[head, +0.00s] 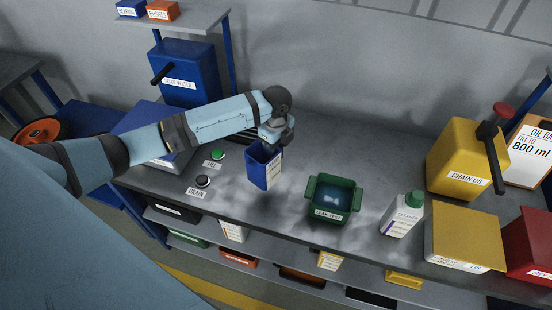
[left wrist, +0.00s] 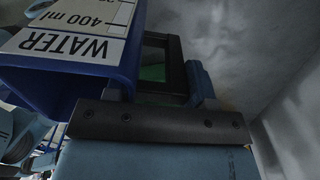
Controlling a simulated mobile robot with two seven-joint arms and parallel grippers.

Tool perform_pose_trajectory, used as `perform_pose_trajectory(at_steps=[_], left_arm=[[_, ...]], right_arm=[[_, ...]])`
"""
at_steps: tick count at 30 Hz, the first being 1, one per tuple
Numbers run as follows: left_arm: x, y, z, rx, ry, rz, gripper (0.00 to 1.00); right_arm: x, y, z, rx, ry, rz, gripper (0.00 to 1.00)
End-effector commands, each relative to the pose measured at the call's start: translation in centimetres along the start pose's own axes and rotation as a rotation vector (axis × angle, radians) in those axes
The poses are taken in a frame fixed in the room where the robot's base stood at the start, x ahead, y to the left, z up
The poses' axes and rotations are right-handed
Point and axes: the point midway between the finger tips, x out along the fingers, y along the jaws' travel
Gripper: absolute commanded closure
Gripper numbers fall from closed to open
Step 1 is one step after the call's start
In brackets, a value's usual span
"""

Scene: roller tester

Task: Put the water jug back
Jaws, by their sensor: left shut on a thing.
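The blue water jug (head: 262,168) has a white label with marks and is at the middle of the bench, roughly upright. My left gripper (head: 272,140) is shut on it at its upper right side. In the left wrist view the jug (left wrist: 50,75) fills the upper left, its label reading WATER and 400 ml. The left gripper's fingers (left wrist: 160,92) close on a dark handle-like frame beside it. I cannot tell whether the jug's base touches the bench. My right gripper is in neither view.
A green leak-test tub (head: 333,200) holding liquid stands right of the jug. A green FILL button (head: 218,154) and a black DRAIN button (head: 203,181) are to its left. A blue water tank (head: 188,75) stands behind. A cleaner bottle (head: 402,216) and yellow chain-oil can (head: 464,160) stand farther right.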

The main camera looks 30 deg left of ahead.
Motion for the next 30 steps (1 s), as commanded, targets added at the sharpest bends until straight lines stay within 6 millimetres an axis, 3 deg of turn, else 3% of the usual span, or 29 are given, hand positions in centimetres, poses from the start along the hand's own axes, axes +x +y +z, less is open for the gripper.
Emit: perform_pose_trajectory(at_steps=[3, 10, 17, 29, 30], left_arm=[[1.9, 0.0, -0.1, 0.000, 0.001, 0.001, 1.00], [3.6, 0.0, 0.0, 0.000, 0.000, 0.000, 1.00], [6.8, 0.0, 0.0, 0.000, 0.000, 0.000, 1.00], [7.5, 0.0, 0.0, 0.001, 0.000, 0.000, 1.00], [7.4, 0.0, 0.0, 0.001, 0.000, 0.000, 0.41]], right_arm=[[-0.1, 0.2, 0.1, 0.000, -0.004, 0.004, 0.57], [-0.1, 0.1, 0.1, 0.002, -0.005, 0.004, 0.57], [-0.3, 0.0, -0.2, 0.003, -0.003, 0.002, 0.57], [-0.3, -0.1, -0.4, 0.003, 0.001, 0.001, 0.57], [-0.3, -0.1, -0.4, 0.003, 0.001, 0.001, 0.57]])
